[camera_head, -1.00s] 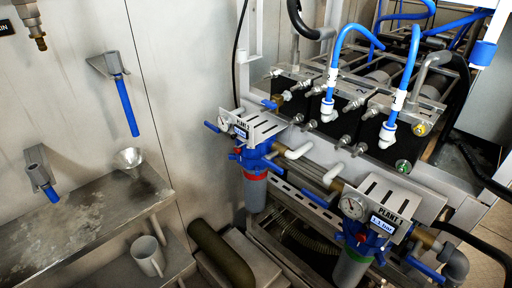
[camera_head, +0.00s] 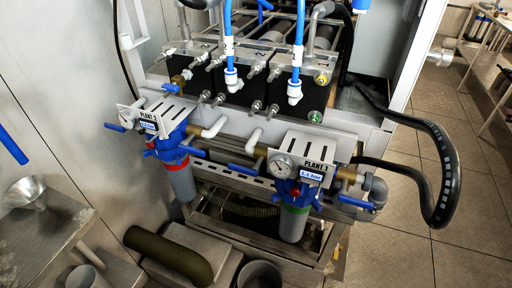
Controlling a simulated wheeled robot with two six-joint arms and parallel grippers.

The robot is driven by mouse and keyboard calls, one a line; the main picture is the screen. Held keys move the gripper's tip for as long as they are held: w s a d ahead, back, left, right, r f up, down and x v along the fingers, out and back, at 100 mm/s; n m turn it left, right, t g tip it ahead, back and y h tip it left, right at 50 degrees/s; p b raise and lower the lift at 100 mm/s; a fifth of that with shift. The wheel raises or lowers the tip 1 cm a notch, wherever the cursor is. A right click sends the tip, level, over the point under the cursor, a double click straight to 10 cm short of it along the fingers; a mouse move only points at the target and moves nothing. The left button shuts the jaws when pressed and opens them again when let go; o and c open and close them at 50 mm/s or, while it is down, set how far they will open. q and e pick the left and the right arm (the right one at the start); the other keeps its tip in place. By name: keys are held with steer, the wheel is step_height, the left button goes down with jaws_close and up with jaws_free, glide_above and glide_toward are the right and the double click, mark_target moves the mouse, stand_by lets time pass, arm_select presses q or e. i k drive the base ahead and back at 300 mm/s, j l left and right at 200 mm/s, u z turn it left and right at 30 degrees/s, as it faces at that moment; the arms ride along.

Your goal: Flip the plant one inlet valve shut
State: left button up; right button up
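The plant one filter unit (camera_head: 304,169) stands right of centre, with a white label plate marked PLANT 1, a round gauge (camera_head: 281,167), a blue head and a clear bowl (camera_head: 293,224) with a green ring. One blue lever handle (camera_head: 243,171) sticks out to its left. Another blue lever handle (camera_head: 357,202) lies to its right, by the brass fitting and grey elbow, roughly level. I cannot tell from the picture which lever is the inlet valve. Neither of my grippers is in view.
The similar plant two unit (camera_head: 155,117) stands to the left. A black hose (camera_head: 440,165) loops out at the right. The tiled floor (camera_head: 400,240) at the right is clear.

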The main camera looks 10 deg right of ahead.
mark_target(342, 196)
steer(key=l+z, duration=0.1)
steer(key=z, duration=1.05)
steer(key=k+l, duration=0.05)
